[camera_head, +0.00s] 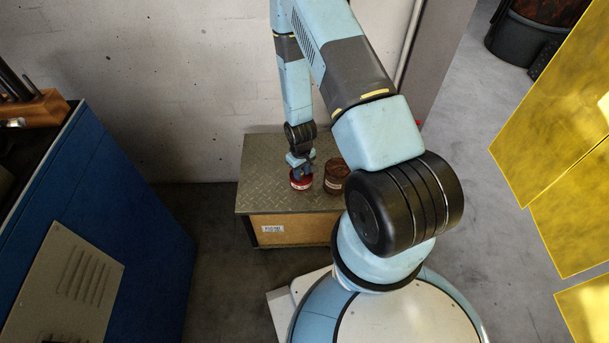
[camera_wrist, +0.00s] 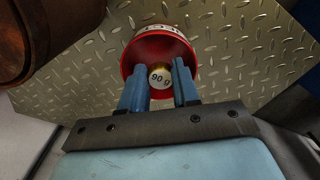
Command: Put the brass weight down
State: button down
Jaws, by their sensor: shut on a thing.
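The brass weight (camera_wrist: 160,77) is small and round, with a pale face marked "90 g", in the middle of the wrist view. My gripper (camera_wrist: 162,74) has its two blue fingers on either side of it, shut on it. The weight is in front of the mouth of a red, round dish (camera_wrist: 138,48) with a white label; I cannot tell whether it touches the dish's floor. In the head view my gripper (camera_head: 302,173) points down at the red dish (camera_head: 300,184), and the weight is hidden there.
The dish stands on a low crate with a tread-plate top (camera_head: 262,190). A rusty brown can (camera_head: 336,183) stands close to its right. A blue cabinet (camera_head: 125,190) is at left and yellow panels (camera_head: 560,130) are at right. The plate's left part is clear.

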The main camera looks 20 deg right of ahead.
jog(key=shift+f, duration=1.55)
jog(key=c, duration=1.1)
grip_release()
